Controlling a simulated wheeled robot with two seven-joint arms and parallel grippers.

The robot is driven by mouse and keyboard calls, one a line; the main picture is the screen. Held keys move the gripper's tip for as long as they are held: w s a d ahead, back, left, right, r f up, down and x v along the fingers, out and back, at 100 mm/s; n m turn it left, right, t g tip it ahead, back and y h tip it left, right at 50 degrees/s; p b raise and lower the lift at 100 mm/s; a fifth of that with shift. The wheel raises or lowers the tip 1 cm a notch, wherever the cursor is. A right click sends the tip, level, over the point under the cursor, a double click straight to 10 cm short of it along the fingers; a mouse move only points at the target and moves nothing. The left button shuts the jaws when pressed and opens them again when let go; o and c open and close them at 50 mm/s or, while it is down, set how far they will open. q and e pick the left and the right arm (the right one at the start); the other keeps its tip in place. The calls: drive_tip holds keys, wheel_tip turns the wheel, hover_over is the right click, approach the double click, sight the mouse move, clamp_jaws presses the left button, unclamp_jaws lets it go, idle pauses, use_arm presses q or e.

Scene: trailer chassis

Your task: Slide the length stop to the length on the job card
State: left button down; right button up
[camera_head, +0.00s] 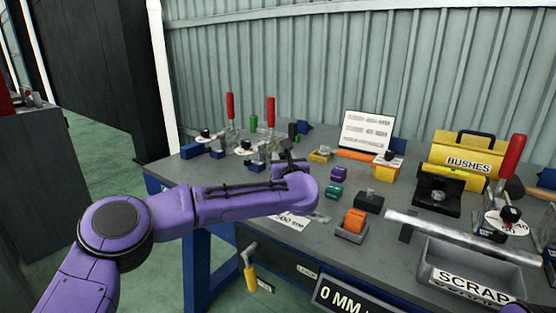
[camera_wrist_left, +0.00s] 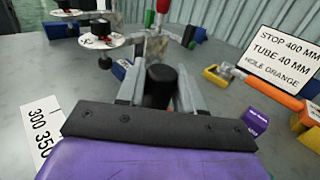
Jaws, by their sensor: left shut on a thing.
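My left gripper (camera_head: 291,158) is over the bench's left half, partly hidden behind its own wrist in the head view. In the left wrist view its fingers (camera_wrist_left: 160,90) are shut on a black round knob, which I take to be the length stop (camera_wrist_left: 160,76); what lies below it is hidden. The job card (camera_head: 367,130) stands at the back of the bench; in the left wrist view the card (camera_wrist_left: 283,54) reads stop 400 mm, tube 40 mm, hole orange. A white scale strip (camera_wrist_left: 41,132) shows 300 and 350; the stop's reading cannot be told.
Toggle clamps with red handles (camera_head: 230,106) stand behind the gripper. An orange block (camera_head: 355,219), a teal block (camera_head: 334,191) and a purple block (camera_head: 339,173) lie to the right. A silver tube (camera_head: 455,236), a scrap tray (camera_head: 470,268) and a yellow bushes box (camera_head: 452,150) occupy the right side.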

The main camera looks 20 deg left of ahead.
use_arm(q)
drive_tip(key=c, duration=0.8)
unclamp_jaws()
drive_tip(key=shift+c, duration=0.2)
drive_tip(key=v, duration=1)
drive_tip(key=shift+s+b, duration=0.25)
drive_tip(key=shift+b, duration=0.2)
drive_tip(key=shift+d, duration=0.15)
